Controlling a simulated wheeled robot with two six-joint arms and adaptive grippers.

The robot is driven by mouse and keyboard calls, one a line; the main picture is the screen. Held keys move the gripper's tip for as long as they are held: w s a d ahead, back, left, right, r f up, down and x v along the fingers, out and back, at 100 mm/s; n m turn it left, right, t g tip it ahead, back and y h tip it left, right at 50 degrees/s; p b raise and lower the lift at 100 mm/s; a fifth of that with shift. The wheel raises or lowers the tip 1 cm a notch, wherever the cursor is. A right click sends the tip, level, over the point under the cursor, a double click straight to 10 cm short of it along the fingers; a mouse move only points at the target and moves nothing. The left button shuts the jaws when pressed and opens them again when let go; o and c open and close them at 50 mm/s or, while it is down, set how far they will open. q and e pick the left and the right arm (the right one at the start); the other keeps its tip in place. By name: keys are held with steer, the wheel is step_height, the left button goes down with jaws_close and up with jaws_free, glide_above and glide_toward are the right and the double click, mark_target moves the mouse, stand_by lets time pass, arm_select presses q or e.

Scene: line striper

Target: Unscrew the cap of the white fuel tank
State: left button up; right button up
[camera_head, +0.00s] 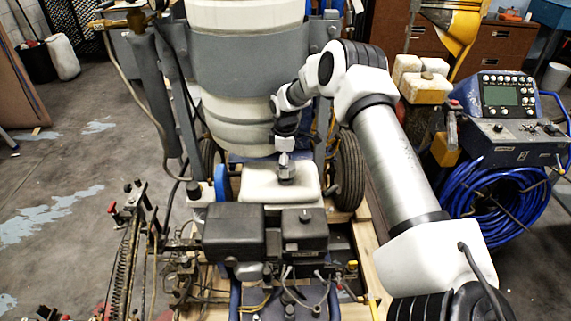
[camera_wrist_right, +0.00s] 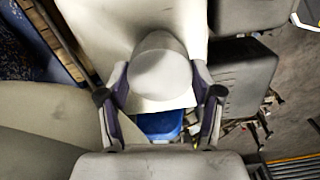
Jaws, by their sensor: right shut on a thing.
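The white fuel tank (camera_head: 257,184) sits in the middle of the machine in the head view, below the large white drum. My right gripper (camera_head: 286,172) reaches down onto its top from above and largely hides the cap there. In the right wrist view, the pale, rounded cap (camera_wrist_right: 160,66) stands between the two fingers of the right gripper (camera_wrist_right: 161,84). The fingers are shut on its sides. The white tank top (camera_wrist_right: 100,22) shows around it. I cannot tell how far the cap is turned. My left gripper is not in view.
A black engine block (camera_head: 234,232) stands just in front of the tank. The grey-banded drum (camera_head: 248,60) rises close behind it. A wheel (camera_head: 347,170) is to the right. Coiled blue hose (camera_head: 495,205) and a control box (camera_head: 508,95) stand farther right. Floor at left is partly open.

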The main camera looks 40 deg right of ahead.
steer(key=shift+r+p, duration=1.45)
steer(key=shift+r, duration=0.5)
